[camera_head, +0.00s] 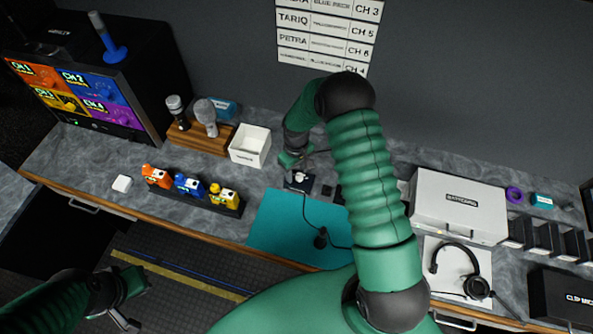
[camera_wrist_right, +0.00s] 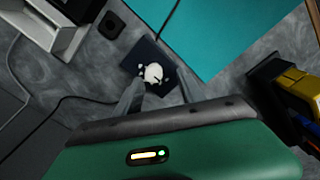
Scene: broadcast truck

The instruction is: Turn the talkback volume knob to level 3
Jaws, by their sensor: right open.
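A white knob (camera_head: 300,177) sits on a small dark box (camera_head: 306,185) on the counter, at the back edge of the teal mat. In the right wrist view the knob (camera_wrist_right: 153,73) shows on top of the dark box (camera_wrist_right: 144,52). My right gripper (camera_wrist_right: 158,86) is open, with its fingers pointing at the knob, one to each side of its near edge; contact cannot be told. The knob's level marks are too small to read. My left gripper (camera_head: 130,302) is low at the left, apart from the counter, with its fingers spread and empty.
A white bin (camera_head: 250,146) and a rack of coloured packs (camera_head: 188,188) stand left. A grey case (camera_head: 458,206) and a headset (camera_head: 475,287) are right.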

